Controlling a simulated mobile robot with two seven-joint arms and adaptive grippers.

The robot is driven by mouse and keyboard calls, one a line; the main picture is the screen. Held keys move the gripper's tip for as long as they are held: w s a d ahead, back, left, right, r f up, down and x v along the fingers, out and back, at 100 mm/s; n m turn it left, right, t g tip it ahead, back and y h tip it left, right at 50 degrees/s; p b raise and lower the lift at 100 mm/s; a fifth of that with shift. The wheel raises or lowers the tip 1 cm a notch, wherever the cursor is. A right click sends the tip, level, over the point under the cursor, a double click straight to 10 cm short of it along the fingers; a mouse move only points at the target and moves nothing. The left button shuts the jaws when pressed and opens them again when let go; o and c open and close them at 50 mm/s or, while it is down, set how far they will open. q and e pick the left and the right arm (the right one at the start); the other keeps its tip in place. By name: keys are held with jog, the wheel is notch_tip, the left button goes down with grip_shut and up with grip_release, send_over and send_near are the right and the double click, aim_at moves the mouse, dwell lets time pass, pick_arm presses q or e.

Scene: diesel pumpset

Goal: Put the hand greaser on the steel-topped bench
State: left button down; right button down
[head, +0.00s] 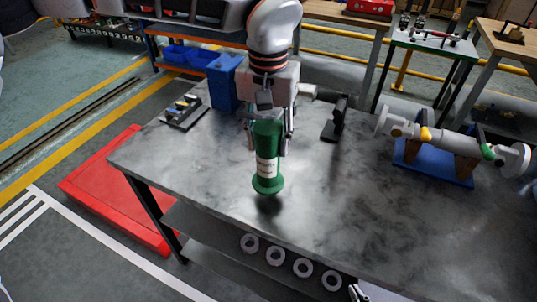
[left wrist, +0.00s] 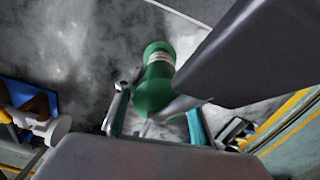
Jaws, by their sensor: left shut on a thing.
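The hand greaser (head: 267,168) is a green cylinder with a pale label and a flared green foot. My left gripper (head: 268,125) is shut on its upper part and holds it roughly upright over the steel-topped bench (head: 345,195). A dark shadow lies just below the foot; I cannot tell for sure whether it touches the top. In the left wrist view the greaser (left wrist: 155,88) sits between the fingers, partly hidden by a dark grey part.
A blue bin (head: 225,82) and a small tray of parts (head: 184,112) stand at the bench's back left. A dark stand (head: 335,120) is behind right. A pump shaft assembly (head: 450,143) lies on a blue base at right. The bench's front middle is clear.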

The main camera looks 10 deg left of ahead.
pick_arm(q)
jog(key=shift+f, duration=2.15)
jog(key=c, duration=1.3)
grip_release()
jog(key=shift+f, duration=0.1)
jog(key=shift+o, duration=0.2)
notch_tip(320, 180, up, 12)
jog(key=shift+r, duration=0.15)
jog(key=shift+s, duration=0.1)
